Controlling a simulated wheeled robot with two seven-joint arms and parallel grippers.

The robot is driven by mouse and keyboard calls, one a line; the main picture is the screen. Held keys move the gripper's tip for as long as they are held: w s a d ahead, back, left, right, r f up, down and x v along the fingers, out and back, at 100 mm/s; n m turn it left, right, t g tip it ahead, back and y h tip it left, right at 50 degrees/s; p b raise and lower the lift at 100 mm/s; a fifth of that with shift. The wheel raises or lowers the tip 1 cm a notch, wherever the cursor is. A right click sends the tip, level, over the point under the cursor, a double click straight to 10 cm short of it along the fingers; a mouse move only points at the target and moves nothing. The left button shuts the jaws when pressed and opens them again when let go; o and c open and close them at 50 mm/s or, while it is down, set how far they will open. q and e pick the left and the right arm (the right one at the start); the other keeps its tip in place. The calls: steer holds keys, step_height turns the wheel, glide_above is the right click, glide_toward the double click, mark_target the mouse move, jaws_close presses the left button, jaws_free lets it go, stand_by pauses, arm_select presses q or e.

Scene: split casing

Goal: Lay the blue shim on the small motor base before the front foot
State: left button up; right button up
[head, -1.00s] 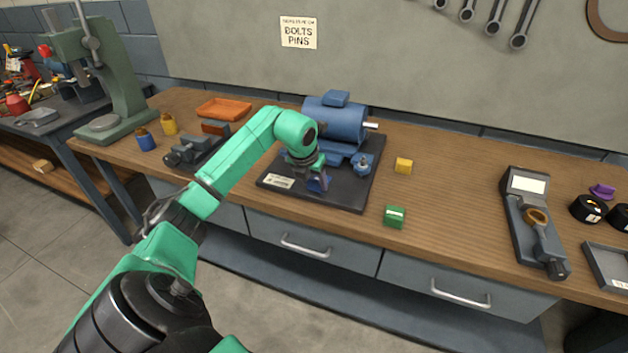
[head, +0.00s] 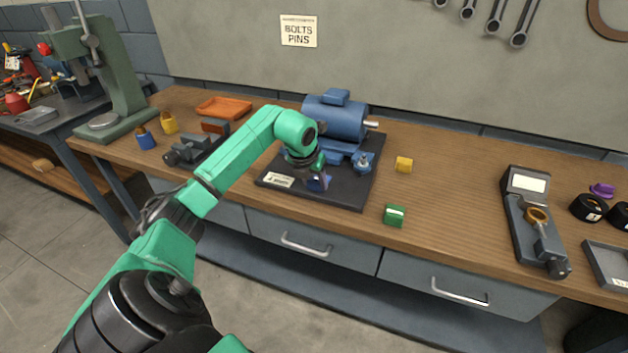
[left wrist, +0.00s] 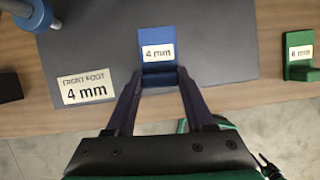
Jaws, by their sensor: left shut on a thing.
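The blue shim (left wrist: 156,45), labelled "4 mm", is between the fingertips of my left gripper (left wrist: 158,82) in the left wrist view. The left gripper (head: 318,182) is shut on its near edge, over the front part of the dark motor base (head: 345,200). Whether the shim touches the base I cannot tell. A plate (left wrist: 86,87) reading "FRONT FOOT 4 mm" lies on the base to the left of the shim. The blue motor (head: 335,120) stands at the back of the base, and a blue foot with a bolt (head: 363,162) shows at its right. My right gripper is not in view.
A green block (head: 395,215), labelled "6 mm" in the wrist view (left wrist: 300,55), and a yellow block (head: 403,165) stand right of the base. Bench between the blocks and the gauge (head: 535,220) is clear.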

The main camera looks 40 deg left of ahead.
arm_select(q)
steer(key=shift+f, duration=0.2)
steer(key=o, duration=1.4)
step_height(320, 180, up, 8)
steer(key=p, duration=0.6)
steer(key=shift+r, duration=0.1)
